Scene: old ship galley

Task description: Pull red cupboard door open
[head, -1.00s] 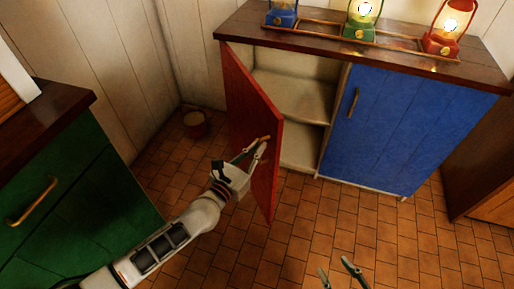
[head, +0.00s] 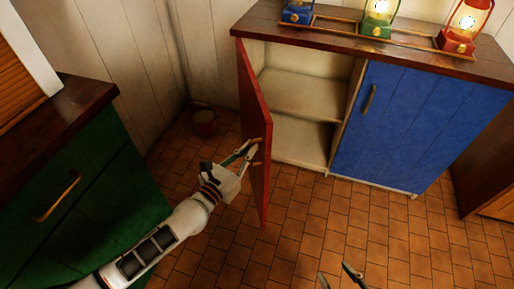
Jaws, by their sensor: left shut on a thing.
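The red cupboard door (head: 255,120) stands wide open on the left side of the cupboard, seen nearly edge-on. Its brass handle (head: 257,141) is on the outer face near the free edge. My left gripper (head: 250,150) is shut on the handle, with its arm reaching in from the lower left. The cupboard's inside (head: 300,95) shows pale, bare shelves. My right gripper (head: 338,276) is at the bottom edge, away from the cupboard, with its two fingertips apart and nothing seen between them.
A closed blue door (head: 405,125) is on the cupboard's right half. Blue, green and red lanterns (head: 378,22) stand on its top. A green cabinet (head: 85,195) is at the left. A small bucket (head: 204,122) stands on the floor near the corner. Tiled floor (head: 330,220) in front is clear.

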